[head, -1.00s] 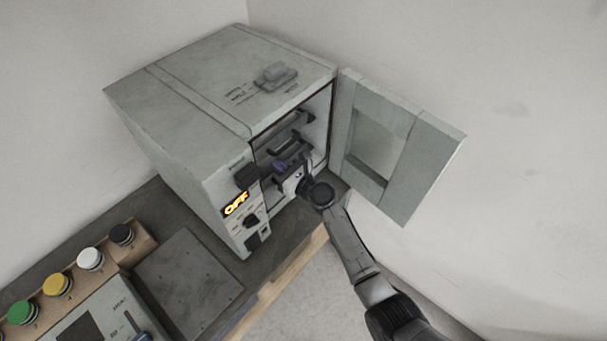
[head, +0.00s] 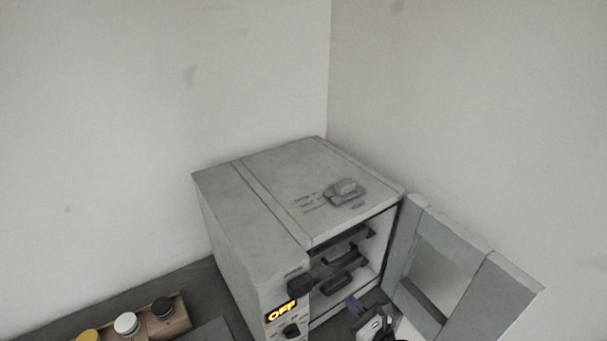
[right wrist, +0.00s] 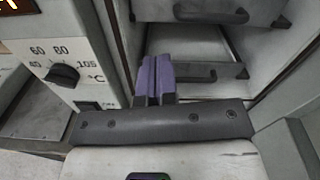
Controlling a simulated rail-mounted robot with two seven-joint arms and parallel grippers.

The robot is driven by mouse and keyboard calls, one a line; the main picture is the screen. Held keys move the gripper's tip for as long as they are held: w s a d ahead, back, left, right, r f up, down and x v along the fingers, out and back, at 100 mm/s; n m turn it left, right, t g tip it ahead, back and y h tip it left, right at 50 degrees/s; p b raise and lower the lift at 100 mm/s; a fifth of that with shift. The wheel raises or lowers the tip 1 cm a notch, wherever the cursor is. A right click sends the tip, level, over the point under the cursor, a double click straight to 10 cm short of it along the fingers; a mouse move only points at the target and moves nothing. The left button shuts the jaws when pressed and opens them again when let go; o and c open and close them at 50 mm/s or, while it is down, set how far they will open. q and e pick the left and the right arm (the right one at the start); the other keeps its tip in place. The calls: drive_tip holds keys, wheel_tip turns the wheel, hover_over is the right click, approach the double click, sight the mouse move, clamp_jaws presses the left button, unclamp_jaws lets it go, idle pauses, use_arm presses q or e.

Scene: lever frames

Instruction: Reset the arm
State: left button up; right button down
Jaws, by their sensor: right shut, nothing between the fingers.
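My right gripper (head: 355,304) shows at the bottom of the head view, in front of the lower part of the open cabinet (head: 253,221). Its purple fingers (right wrist: 155,76) are together and empty in the right wrist view, pointing toward the shelves. Most of my right arm is below the head picture's edge. My left gripper is in neither view.
The cabinet door (head: 465,270) stands open to the right. Inside are shelves with dark handles (head: 341,285). The display (head: 282,311) reads OFF, above a dial (right wrist: 62,76). Walls close off the back.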

drive_tip(key=s+a+n+g, duration=0.35)
drive_tip(key=n+g, duration=0.25)
drive_tip(key=n, duration=1.3)
drive_tip(key=s+d+n+g+h, duration=0.1)
drive_tip(key=s+d+n+h, duration=0.4)
drive_tip(key=s, duration=0.5)
drive_tip(key=s+d+n+g+h, duration=0.1)
drive_tip(key=s+d+n+h, duration=0.35)
drive_tip(key=s, duration=0.45)
drive_tip(key=s+d+f+g, duration=0.15)
drive_tip(key=s+f, duration=0.25)
drive_tip(key=s, duration=0.4)
drive_tip(key=s+f+g, duration=0.2)
drive_tip(key=s+f, duration=0.2)
drive_tip(key=s, duration=0.5)
wheel_tip(320, 180, up, 19)
drive_tip(key=p, duration=1.9)
drive_tip(key=shift+w+a+r+n, duration=0.2)
drive_tip(key=shift+w+n, duration=0.25)
